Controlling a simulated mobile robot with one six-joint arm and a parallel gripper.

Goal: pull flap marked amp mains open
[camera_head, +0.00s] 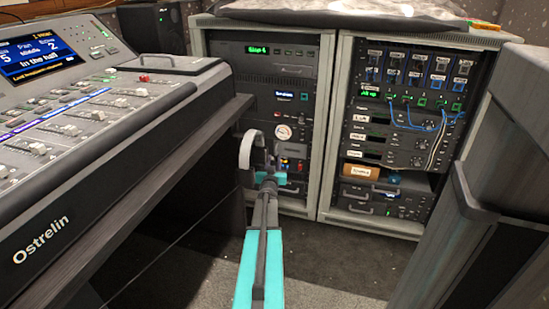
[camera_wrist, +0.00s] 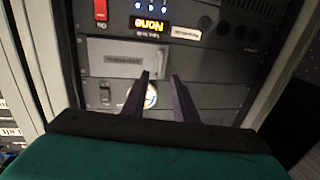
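In the wrist view a grey flap-like panel (camera_wrist: 122,58) with a dark label shows on the rack front. Its lettering is too small to read, so I cannot tell if it says amp mains. It looks closed, flush with the front. My gripper (camera_wrist: 160,78) is open and empty, its two dark fingers pointing at the rack near the panel's right end. I cannot tell whether they touch it. A round white gauge (camera_wrist: 150,95) shows between the fingers. In the head view my gripper (camera_head: 262,160) is in front of the left rack, partly hiding its lower units.
The left rack (camera_head: 325,120) stands beside a right rack (camera_head: 340,150) with blue cables (camera_head: 415,122). A mixing console (camera_head: 100,130) is at the left. A dark grey upright block (camera_head: 495,160) stands at the right. A red switch (camera_wrist: 100,10) is near the flap. Carpet between is clear.

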